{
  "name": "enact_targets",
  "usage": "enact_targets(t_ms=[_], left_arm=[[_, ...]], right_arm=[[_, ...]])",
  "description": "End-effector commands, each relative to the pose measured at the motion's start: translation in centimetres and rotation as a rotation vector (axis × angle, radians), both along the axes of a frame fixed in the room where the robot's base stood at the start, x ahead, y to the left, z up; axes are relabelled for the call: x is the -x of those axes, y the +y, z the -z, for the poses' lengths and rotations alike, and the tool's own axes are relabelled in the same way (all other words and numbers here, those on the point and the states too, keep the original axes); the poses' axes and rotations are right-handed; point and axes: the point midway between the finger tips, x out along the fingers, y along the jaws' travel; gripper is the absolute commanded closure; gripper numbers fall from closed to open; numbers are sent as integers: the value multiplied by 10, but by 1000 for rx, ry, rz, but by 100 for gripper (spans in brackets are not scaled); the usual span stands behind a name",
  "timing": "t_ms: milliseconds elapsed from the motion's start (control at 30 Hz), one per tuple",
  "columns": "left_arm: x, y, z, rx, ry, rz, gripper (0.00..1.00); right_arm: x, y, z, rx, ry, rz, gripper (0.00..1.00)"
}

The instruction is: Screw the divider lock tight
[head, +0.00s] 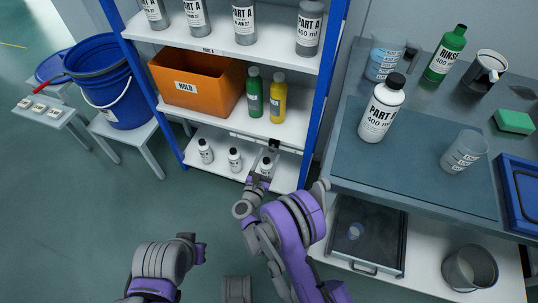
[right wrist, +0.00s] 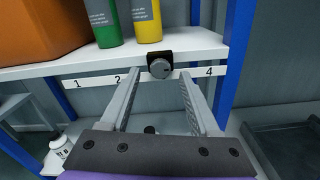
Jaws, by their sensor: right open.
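The divider lock, a dark round knob on a black block (right wrist: 160,68), sits on the front edge of the middle shelf in the right wrist view. It is on a white strip (right wrist: 95,82) that shows the numbers 1, 2 and 4, between the 2 and the 4. My right gripper (right wrist: 161,80) is open, its two grey fingers pointing at the knob, one to each side in the picture. I cannot tell whether they touch it. In the head view my right gripper (head: 267,168) reaches the shelf front and the knob is hard to make out. My left gripper is not in view.
Small white bottles (head: 235,160) stand on the bottom shelf. Blue posts (head: 321,100) flank the rack; a workbench (head: 420,180) stands right.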

Motion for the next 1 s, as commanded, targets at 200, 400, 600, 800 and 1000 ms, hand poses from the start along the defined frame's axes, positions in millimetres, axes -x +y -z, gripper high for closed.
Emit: enact_targets(t_ms=[200,400,600,800,1000], left_arm=[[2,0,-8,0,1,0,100],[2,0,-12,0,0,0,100],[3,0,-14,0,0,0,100],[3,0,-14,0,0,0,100],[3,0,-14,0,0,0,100]], right_arm=[[43,15,-2,-1,1,-4,38],[76,26,-1,-1,0,-3,38],[90,30,-1,0,0,-1,38],[91,30,0,0,0,0,38],[91,30,0,0,0,-1,38]])
